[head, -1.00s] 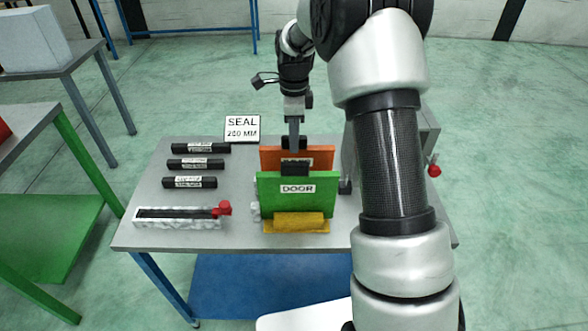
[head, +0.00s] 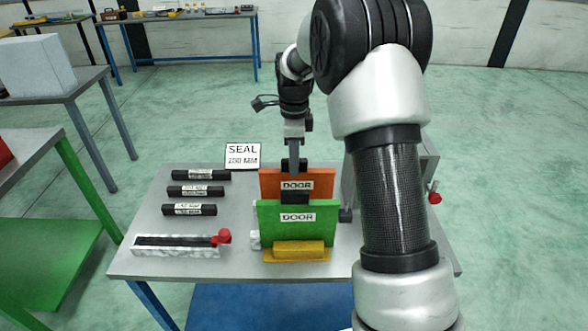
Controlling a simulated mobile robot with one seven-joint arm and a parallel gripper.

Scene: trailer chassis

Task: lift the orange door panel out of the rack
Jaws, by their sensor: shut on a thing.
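The orange door panel (head: 322,186) stands upright behind a green door panel (head: 300,228) in the rack on the grey table. It carries a DOOR label and a black grip piece (head: 294,164) at its top edge. My gripper (head: 294,162) comes down from above and is shut on the orange panel's top grip; its fingertips are small and partly merged with the black piece. The green panel hides the lower part of the orange one. The rack shows a yellow front block (head: 299,250), and its slots are mostly hidden.
Several black labelled bars (head: 196,191) and a grey tray with a red knob (head: 177,246) lie left on the table (head: 140,262). A sign reading SEAL (head: 243,155) stands behind. A grey box with a red knob (head: 434,197) is right, partly behind my arm.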

